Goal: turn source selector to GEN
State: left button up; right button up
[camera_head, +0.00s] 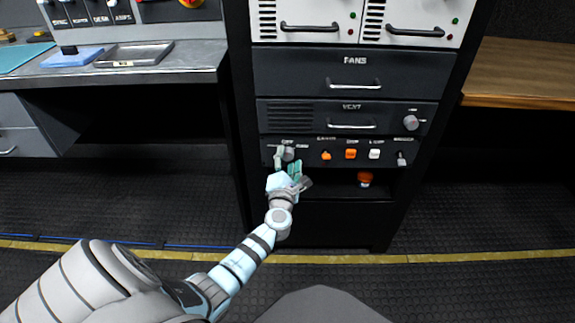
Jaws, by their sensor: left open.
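The source selector appears to be the small grey knob (288,153) at the left end of the lower dark control panel (340,160) in the rack. Small white labels sit around it, too small to read surely, so I cannot tell which position it points to. My left gripper (287,161) is open just below and in front of this knob, with one finger at its left and the teal-padded finger lower right. I cannot tell whether the fingers touch it. My fingers partly hide the knob's lower side. My right gripper is not in view.
The same panel carries an orange control (326,155), an orange switch (351,154), a white switch (375,154) and another knob (401,159). The VENT panel (345,115) with a handle is above.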

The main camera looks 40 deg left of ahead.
pick_arm(q)
jog(key=c, duration=1.2)
jog(key=shift+o, duration=0.2)
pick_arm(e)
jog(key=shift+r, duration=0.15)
